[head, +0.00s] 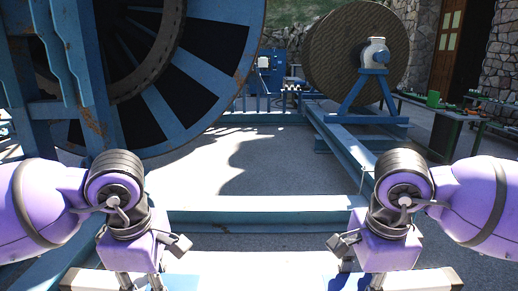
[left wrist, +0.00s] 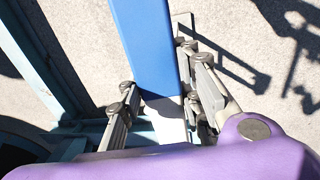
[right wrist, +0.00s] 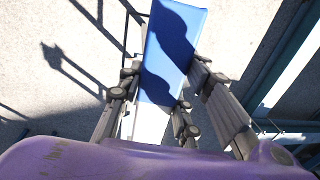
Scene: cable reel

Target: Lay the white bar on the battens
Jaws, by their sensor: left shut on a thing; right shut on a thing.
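The white bar (head: 260,272) lies crosswise along the bottom of the head view, bright in the sun. My left gripper (head: 125,275) is at its left part and my right gripper (head: 393,277) at its right part; both point down. In the left wrist view the fingers stand on both sides of the bar (left wrist: 166,108), which looks white between them and blue farther out. The right wrist view shows the same, with the bar (right wrist: 152,121) between the fingers and shadows on its blue stretch. Both grippers are shut on it. I cannot make out the battens.
A blue frame beam (head: 260,216) crosses just beyond the bar. A large blue reel wheel (head: 205,75) stands at left, a brown cable drum (head: 350,60) on a blue stand at back right. Paved ground between is open.

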